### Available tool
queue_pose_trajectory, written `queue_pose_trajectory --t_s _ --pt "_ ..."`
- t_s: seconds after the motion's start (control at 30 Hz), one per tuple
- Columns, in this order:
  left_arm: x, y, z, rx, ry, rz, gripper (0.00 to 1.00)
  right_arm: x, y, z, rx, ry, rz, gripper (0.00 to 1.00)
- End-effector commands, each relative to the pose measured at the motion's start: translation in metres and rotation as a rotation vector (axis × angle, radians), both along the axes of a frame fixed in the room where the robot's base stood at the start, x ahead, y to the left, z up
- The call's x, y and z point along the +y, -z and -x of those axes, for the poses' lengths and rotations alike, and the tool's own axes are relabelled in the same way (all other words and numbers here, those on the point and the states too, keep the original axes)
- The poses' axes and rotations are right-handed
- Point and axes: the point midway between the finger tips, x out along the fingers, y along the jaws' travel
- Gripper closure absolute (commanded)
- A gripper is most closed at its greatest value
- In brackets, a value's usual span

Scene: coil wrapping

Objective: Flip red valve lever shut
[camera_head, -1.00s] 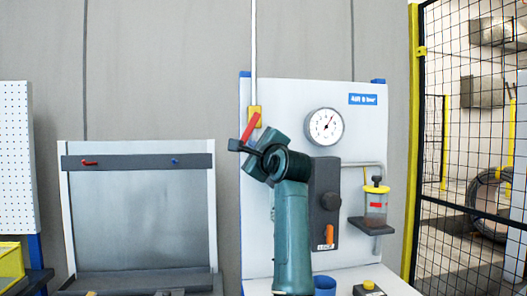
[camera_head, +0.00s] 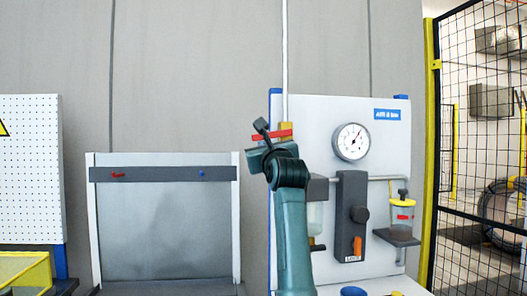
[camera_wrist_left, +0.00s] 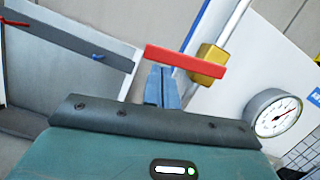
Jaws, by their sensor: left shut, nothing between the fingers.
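The red valve lever (camera_head: 270,135) lies nearly level in the head view, across the upright white pipe (camera_head: 285,60). It points left from the yellow valve body (camera_head: 287,128). In the left wrist view the red lever (camera_wrist_left: 180,61) reaches left from the yellow valve body (camera_wrist_left: 209,60). My left gripper (camera_wrist_left: 161,74) is shut and empty, its fingertips just below the lever near its free end. I cannot tell whether they touch it. In the head view my teal left wrist (camera_head: 285,168) hides part of the board below the valve. My right gripper is out of view.
A white board (camera_head: 315,110) carries a round gauge (camera_head: 352,141), a dark panel with an orange handle (camera_head: 357,245) and a yellow-ringed cup (camera_head: 402,215). A grey-backed stand (camera_head: 165,220) is left. A wire fence with a yellow post (camera_head: 431,150) is right.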

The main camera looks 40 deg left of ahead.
Motion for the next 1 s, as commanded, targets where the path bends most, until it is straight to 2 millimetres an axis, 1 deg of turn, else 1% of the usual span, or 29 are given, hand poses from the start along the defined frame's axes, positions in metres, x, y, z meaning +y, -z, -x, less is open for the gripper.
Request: queue_pose_trajectory --t_s 0.1,0.4,0.9,1.0 --pt "0.0005 -0.0058 0.0009 -0.004 0.000 0.000 1.00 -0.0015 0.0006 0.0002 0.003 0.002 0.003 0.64" --pt "0.0010 -0.0110 0.0015 -0.003 0.000 0.000 1.00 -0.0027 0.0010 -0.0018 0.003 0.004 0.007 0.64" --pt "0.0013 -0.0118 0.0019 -0.004 -0.001 0.001 1.00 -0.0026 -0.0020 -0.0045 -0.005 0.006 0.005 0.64" --pt "0.0004 -0.0079 0.0013 -0.004 0.000 0.001 1.00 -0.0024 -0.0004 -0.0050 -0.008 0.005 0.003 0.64"
